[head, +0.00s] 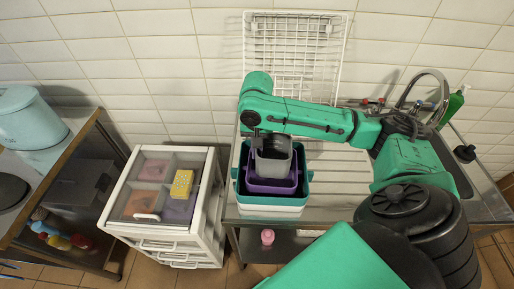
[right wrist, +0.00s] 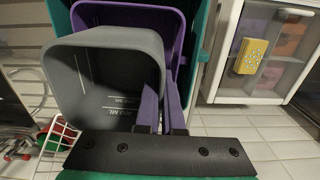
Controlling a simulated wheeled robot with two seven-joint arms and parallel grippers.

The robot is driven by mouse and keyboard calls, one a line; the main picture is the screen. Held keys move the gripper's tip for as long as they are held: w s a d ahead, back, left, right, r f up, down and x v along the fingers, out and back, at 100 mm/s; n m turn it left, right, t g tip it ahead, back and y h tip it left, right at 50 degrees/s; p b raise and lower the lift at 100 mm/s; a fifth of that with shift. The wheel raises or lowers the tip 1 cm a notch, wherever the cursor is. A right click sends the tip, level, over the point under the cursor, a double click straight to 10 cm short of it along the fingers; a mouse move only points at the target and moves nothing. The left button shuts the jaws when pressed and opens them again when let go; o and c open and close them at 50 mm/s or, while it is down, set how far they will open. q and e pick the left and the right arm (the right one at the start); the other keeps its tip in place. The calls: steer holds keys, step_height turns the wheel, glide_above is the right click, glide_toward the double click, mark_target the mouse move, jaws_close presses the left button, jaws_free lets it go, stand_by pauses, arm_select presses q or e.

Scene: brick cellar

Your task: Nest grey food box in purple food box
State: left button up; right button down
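The grey food box (head: 273,165) is at the opening of the purple food box (head: 270,187), its upper part standing above the purple rim; how deep it sits is hidden. The purple box is inside a larger teal box (head: 244,200). My right gripper (head: 262,139) reaches in from the right at the grey box's rim. In the right wrist view its fingers (right wrist: 161,108) straddle one wall of the grey box (right wrist: 95,75), one inside and one outside, shut on it. The purple box (right wrist: 172,30) shows behind. My left gripper is in neither view.
The boxes stand at the left end of a metal sink counter (head: 330,205) with a tap at the right. A white wire rack (head: 295,50) leans on the wall.

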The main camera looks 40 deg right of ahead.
steer(key=shift+f+b, duration=0.35)
steer(key=shift+f, duration=1.05)
steer(key=c, duration=0.7)
jaws_free()
steer(key=shift+o, duration=0.2)
steer(key=shift+r, duration=0.1)
step_height(320, 180, up, 4)
steer(key=p, duration=0.6)
steer(key=shift+r+p, duration=0.25)
steer(key=shift+p, duration=0.05)
steer(key=shift+r, duration=2.2)
